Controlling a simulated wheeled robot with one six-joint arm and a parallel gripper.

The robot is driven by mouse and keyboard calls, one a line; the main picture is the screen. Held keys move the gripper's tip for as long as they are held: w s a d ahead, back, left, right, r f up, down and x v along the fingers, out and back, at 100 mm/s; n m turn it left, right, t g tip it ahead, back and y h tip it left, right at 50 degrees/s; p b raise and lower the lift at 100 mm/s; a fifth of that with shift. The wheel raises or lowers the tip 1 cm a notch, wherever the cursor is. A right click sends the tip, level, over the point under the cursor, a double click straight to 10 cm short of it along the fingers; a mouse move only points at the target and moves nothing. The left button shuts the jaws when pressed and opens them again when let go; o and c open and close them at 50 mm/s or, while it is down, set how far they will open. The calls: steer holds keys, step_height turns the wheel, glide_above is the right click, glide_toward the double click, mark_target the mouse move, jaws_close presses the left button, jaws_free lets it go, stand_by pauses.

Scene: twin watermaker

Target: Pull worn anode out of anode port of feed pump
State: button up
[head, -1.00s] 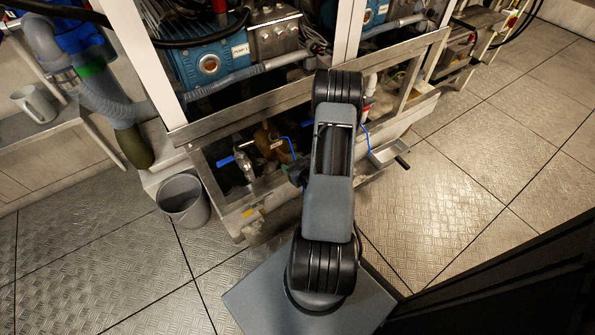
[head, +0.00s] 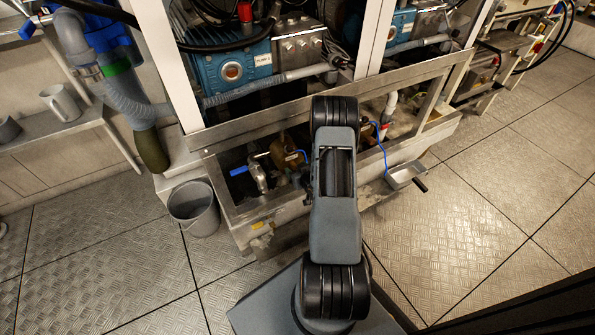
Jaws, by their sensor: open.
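In the head view, a brass-coloured pump body (head: 289,150) sits low in the framed bay, partly behind my arm. It may be the feed pump, but I cannot tell for sure. The anode port and the worn anode cannot be made out; my arm covers that part of the bay. My gripper is not in view. It appears to be hidden behind my arm, which reaches up the middle of the picture.
A metal frame rail (head: 270,117) runs above the low bay. A valve with a blue handle (head: 239,171) is left of the pump body. Floor is open at right.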

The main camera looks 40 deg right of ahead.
steer(key=shift+c, duration=0.3)
jaws_close()
steer(key=shift+s+a, duration=0.2)
steer(key=shift+s, duration=1.25)
steer(key=shift+s+a, duration=0.2)
steer(key=shift+s, duration=1.2)
